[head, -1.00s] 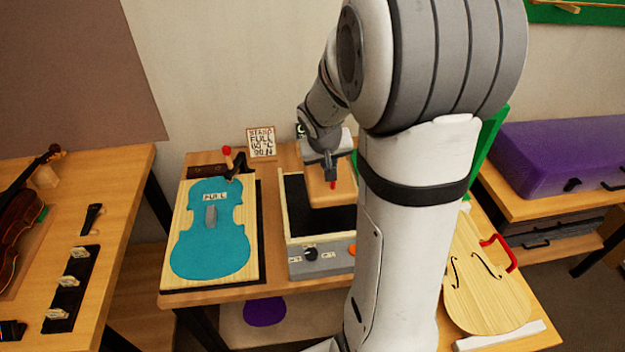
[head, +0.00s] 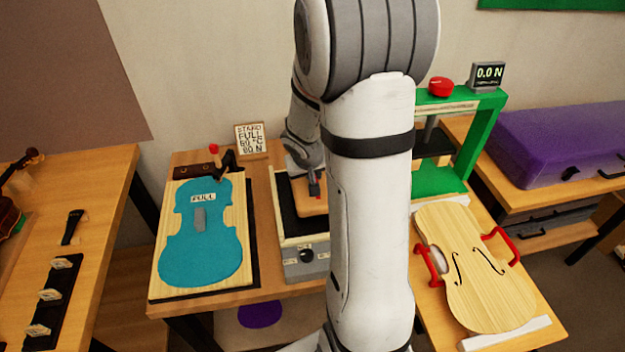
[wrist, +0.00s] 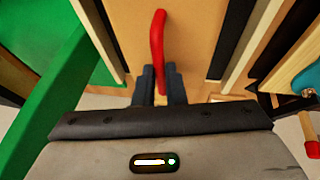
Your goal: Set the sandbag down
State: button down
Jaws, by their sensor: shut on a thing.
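The tan sandbag (head: 309,207) shows over the black top of a grey box with a knob (head: 303,262) in the head view, partly hidden behind my arm. My gripper (head: 315,191) is at the sandbag's red handle. In the wrist view the fingers (wrist: 158,84) are shut on that red handle (wrist: 158,45), with the sandbag's tan face (wrist: 195,45) filling the middle. I cannot tell whether the sandbag's underside touches the black top.
Left of the box lies a board with a teal violin shape (head: 205,250). To the right stand a green press (head: 466,150), a display reading 0.0 N (head: 488,75) and a violin plate (head: 475,265) with red clamps. A sign card (head: 252,139) stands behind.

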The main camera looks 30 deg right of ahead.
jog(key=shift+w+f, duration=0.1)
jog(key=shift+f, duration=0.45)
jog(key=shift+f, duration=0.15)
jog(key=c, duration=1.5)
grip_release()
